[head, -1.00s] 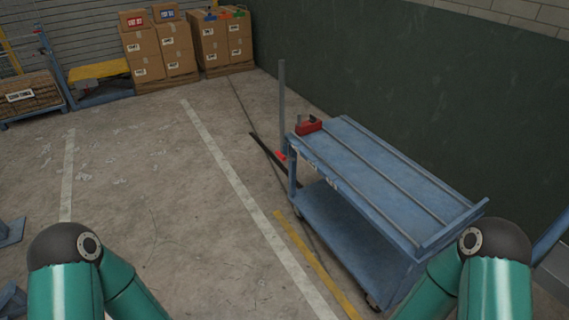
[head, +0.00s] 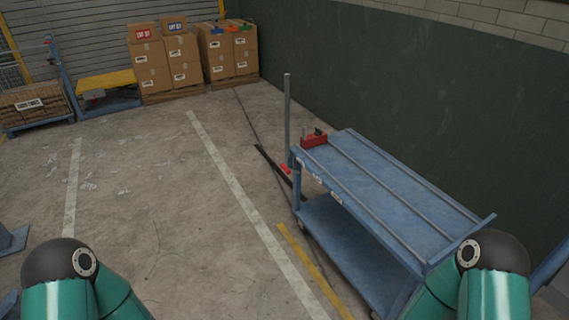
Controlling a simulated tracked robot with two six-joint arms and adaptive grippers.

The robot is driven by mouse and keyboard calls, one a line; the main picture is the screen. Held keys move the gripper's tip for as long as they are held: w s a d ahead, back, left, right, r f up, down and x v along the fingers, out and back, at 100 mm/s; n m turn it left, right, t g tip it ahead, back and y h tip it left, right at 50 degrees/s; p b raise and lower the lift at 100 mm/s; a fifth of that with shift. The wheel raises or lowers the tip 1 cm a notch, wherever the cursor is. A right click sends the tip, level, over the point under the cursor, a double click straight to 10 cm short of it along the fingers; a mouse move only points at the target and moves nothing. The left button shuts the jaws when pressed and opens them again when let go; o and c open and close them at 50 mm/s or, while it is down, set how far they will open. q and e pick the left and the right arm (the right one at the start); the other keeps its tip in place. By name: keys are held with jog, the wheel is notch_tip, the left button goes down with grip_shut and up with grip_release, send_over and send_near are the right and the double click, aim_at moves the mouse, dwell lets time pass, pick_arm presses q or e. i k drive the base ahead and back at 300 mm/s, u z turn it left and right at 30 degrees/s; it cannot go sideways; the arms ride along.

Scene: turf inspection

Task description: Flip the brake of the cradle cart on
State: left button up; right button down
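The blue cradle cart (head: 392,188) stands right of centre in the head view, with rails along its top deck and a lower shelf (head: 345,232). A small red piece (head: 285,168) sits low at its far left end, by a grey upright post (head: 288,115); I cannot tell for sure whether it is the brake. A red box-like item (head: 314,139) rests on the deck's far left corner. My two teal arms show at the bottom left and bottom right. Both grippers are outside the picture. The right arm overlaps the cart's near end.
Stacked cardboard boxes (head: 165,62) stand on pallets at the back. A blue cart with a yellow deck (head: 106,80) is left of them. A dark bar (head: 273,170) lies low beside the cradle cart. A green wall (head: 430,90) runs behind it.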

aim_at(288, 171)
jog(key=u, duration=0.3)
jog(key=i, duration=1.6)
jog(key=z, duration=0.55)
